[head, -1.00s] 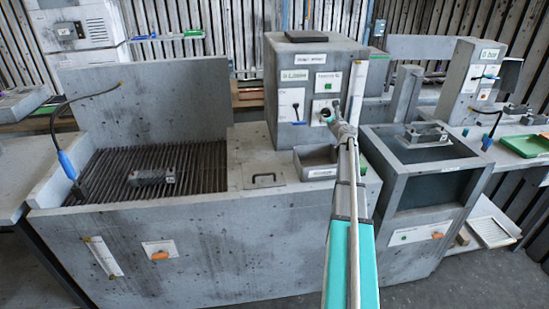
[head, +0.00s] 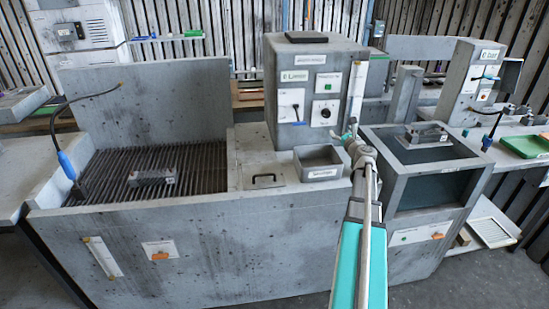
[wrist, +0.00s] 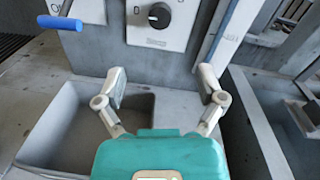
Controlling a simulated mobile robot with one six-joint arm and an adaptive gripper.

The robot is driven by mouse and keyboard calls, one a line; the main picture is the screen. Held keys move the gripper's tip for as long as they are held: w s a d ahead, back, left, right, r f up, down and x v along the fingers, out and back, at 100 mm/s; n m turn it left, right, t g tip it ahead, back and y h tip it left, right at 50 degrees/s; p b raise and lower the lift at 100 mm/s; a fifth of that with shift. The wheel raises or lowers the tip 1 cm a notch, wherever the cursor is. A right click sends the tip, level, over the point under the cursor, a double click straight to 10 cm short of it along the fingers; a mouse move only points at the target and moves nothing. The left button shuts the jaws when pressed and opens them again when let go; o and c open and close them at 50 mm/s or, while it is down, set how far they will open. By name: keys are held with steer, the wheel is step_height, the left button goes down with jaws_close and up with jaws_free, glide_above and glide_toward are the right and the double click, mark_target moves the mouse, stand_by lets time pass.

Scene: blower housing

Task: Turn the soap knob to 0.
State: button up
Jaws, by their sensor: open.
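A round dark knob (head: 325,113) sits on a white plate on the front of the grey control box (head: 317,72). The wrist view shows the knob (wrist: 158,15) near the top edge, with a pale mark on its face. The plate's lettering is too small to read, so I cannot tell which knob this is or its setting. My gripper (head: 350,134) is open and empty, in front of the box, below and to the right of the knob. In the wrist view its two fingers (wrist: 162,83) are spread apart, clear of the knob and plate.
A blue-handled switch (head: 296,113) projects left of the knob; its handle (wrist: 60,22) shows in the wrist view. A grey open bin (head: 320,173) stands below the box. A white vertical strip (head: 357,90) runs along the box's right edge. A framed tank (head: 425,170) stands to the right.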

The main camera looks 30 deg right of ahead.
steer(key=w+a+f+n+g+y, duration=0.1)
steer(key=a+f+n+y, duration=0.1)
steer(key=a+n, duration=0.3)
steer(key=w+a+f+n+g+y, duration=0.1)
steer(key=a+n+y, duration=0.3)
steer(key=a, duration=0.8)
steer(key=w+a+f+n+g+y+p, duration=0.1)
steer(key=w+a+f+n+g+y, duration=0.1)
steer(key=a+n, duration=0.4)
steer(key=shift+w+a+f+n+y, duration=0.35)
steer(key=shift+a+f+y, duration=0.1)
steer(key=shift+a, duration=1.1)
